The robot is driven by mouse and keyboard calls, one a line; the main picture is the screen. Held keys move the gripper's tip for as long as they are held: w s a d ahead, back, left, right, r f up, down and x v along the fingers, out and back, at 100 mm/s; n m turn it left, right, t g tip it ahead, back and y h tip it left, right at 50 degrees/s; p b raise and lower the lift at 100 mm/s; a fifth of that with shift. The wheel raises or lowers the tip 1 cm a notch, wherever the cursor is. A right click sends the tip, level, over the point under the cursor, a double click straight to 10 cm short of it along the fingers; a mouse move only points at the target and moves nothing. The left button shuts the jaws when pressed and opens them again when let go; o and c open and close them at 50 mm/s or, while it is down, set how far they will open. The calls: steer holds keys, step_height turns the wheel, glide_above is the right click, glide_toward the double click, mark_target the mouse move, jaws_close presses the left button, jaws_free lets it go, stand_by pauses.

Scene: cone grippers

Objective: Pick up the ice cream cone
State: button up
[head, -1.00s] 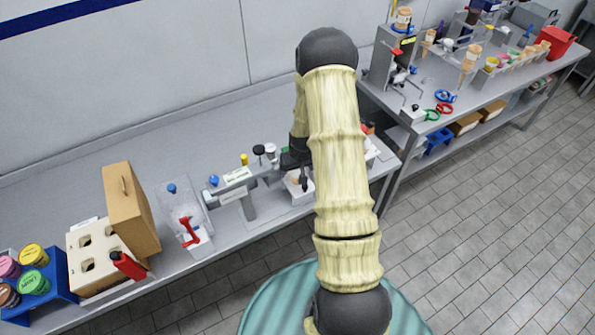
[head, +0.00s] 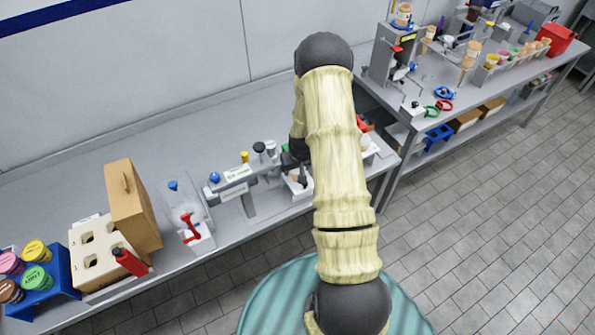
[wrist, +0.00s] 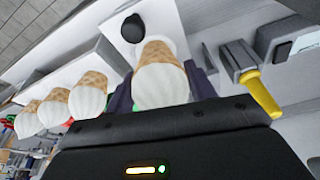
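In the wrist view, an ice cream cone (wrist: 161,80) with a white scoop and brown waffle sits between the dark fingers of my gripper (wrist: 164,78). The scoop faces the camera, and the waffle points away. The fingers stand on either side of the cone and look spread; the scoop hides part of the space between them, and contact is not clear. Several more white-topped cones (wrist: 88,97) line up to the left. In the head view, my gripper (head: 303,181) points down at a small white holder (head: 296,190) near the bench's front edge; my arm hides much of that area.
A yellow-handled tool (wrist: 262,93) lies to the right in the wrist view. A cardboard box (head: 133,213) stands farther left. The bench's rear is clear.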

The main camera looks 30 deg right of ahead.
steer(key=shift+r, duration=0.15)
steer(key=shift+w+r+b, duration=0.1)
steer(key=shift+r+b, duration=0.2)
step_height(320, 180, up, 9)
steer(key=b, duration=0.3)
steer(key=shift+r, duration=0.1)
stand_by(1.2)
